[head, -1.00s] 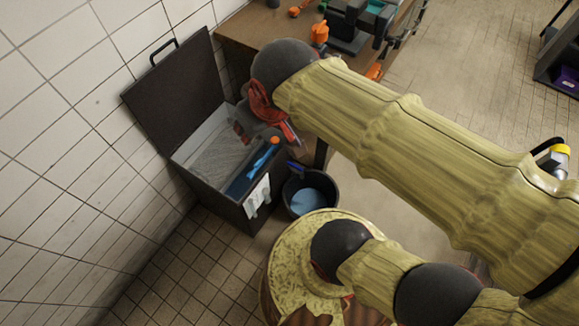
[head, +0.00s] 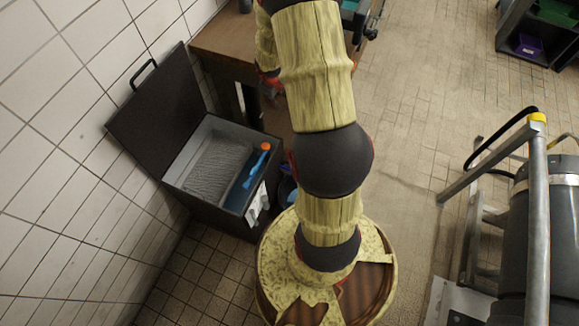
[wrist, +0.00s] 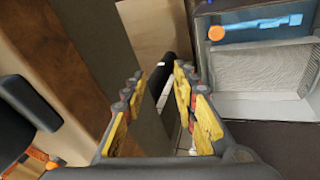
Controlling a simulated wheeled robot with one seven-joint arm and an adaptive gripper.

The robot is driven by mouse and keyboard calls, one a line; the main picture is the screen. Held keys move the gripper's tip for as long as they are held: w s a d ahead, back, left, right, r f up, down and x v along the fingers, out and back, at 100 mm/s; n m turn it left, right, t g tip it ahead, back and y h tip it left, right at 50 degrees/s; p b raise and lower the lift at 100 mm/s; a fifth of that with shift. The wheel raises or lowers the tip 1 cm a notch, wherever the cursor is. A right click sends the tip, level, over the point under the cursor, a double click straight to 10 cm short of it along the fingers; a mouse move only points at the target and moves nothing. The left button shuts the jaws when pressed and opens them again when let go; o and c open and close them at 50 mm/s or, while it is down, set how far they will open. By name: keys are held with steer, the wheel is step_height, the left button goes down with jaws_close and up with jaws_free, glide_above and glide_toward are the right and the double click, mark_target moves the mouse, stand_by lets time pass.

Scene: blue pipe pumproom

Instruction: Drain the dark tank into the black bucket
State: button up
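The dark tank (head: 205,211) stands against the tiled wall with its lid (head: 160,112) raised. Inside are a grey mesh and a blue tool (head: 256,168) with an orange end. The tank (wrist: 262,82) also shows at the upper right of the wrist view. The black bucket (head: 286,187) is beside the tank, mostly hidden behind my arm; a little blue shows in it. No drain or valve can be made out. My gripper (wrist: 158,75) is open and empty, its yellow-padded fingers apart, left of the tank in the wrist view. In the head view my arm largely hides it.
A brown wooden table (head: 220,45) stands behind the tank. White papers (head: 257,204) hang on the tank's side. A metal rail frame (head: 538,200) and a large grey machine are at the right. Tiled floor (head: 415,130) is open between.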

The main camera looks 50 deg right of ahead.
steer(key=s+d+f+y, duration=0.1)
steer(key=s+d+f, duration=0.15)
steer(key=f, duration=0.65)
steer(key=s+d+f+y, duration=0.1)
steer(key=s+d+f, duration=0.15)
steer(key=f, duration=0.65)
steer(key=s+a+f+y, duration=0.1)
steer(key=s+a+f, duration=0.1)
steer(key=f, duration=0.3)
steer(key=s+a+f+n+t+y, duration=0.1)
steer(key=s+a+f, duration=0.1)
steer(key=f, duration=0.4)
steer(key=s+a+f+n+p, duration=0.1)
steer(key=s+a+f, duration=0.1)
steer(key=f, duration=0.3)
steer(key=shift+f+t+y, duration=0.25)
steer(key=shift+t+y, duration=0.05)
steer(key=shift+y, duration=0.1)
steer(key=shift+a+f, duration=0.25)
steer(key=shift+f, duration=0.1)
steer(key=b+x, duration=0.2)
steer(key=x, duration=0.5)
steer(key=shift+w+f+b, duration=0.15)
steer(key=shift+f+b, duration=0.1)
steer(key=shift+b, duration=0.15)
steer(key=shift+a, duration=0.1)
steer(key=shift+c, duration=0.5)
jaws_close()
